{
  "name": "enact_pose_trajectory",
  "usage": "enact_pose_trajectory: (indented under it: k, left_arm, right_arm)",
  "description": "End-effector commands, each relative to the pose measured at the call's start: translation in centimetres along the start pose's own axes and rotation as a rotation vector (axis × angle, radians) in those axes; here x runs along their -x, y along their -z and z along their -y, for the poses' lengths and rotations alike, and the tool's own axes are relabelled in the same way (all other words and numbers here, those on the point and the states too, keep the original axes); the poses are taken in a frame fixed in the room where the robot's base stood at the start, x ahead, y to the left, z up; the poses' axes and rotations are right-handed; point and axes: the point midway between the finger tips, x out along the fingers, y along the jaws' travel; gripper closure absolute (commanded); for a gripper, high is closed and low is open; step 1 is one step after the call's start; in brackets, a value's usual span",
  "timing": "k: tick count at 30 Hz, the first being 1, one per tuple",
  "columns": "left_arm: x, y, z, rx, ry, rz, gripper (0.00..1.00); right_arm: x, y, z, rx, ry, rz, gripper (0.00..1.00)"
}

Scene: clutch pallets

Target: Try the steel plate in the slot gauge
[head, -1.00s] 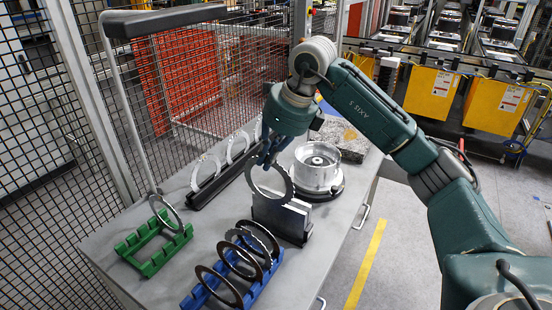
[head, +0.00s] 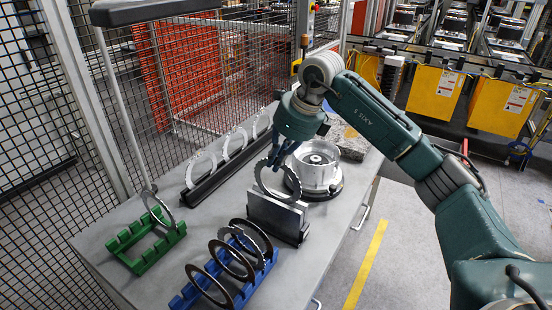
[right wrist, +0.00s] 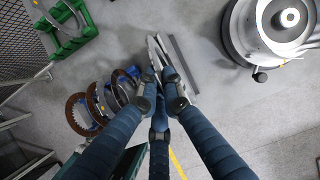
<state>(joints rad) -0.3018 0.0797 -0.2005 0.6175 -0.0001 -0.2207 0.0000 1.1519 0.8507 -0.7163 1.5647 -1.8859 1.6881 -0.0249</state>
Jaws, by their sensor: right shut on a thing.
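My right gripper (head: 276,163) is shut on the steel plate, a thin pale ring (head: 262,188), held upright by its upper edge. The slot gauge (head: 277,214), an upright pale metal block on a dark base, stands directly below. The ring's lower edge is at the gauge's top edge; I cannot tell whether it is in the slot. In the right wrist view, the gripper's fingertips (right wrist: 161,82) meet over the narrow, edge-on gauge and plate, and the fingers hide part of them. My left gripper is not in view.
A blue rack (head: 188,298) with several dark rings stands in front. A green rack (head: 150,258) with one ring is at left. A black rack (head: 205,190) with pale rings is behind. A silver round housing (head: 317,168) stands close right of the gauge. Mesh fencing borders the left.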

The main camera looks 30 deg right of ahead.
Motion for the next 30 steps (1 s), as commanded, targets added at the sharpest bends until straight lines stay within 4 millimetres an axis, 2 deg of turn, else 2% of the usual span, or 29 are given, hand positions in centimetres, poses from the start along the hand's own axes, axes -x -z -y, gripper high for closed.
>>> enact_pose_trajectory:
  k: [12,13,18,30]
  left_arm:
    - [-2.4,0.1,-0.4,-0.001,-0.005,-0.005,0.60]
    - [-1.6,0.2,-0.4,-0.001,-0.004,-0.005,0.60]
    - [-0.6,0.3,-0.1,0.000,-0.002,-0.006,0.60]
    - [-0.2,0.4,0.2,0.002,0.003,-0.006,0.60]
  right_arm:
    - [-2.9,1.2,0.0,0.000,0.001,0.002,1.00]
    - [-2.0,0.8,0.0,0.000,0.002,0.004,1.00]
    - [-0.8,0.3,0.0,0.000,0.002,0.003,1.00]
    - [-0.2,0.1,0.0,0.000,0.001,0.002,1.00]
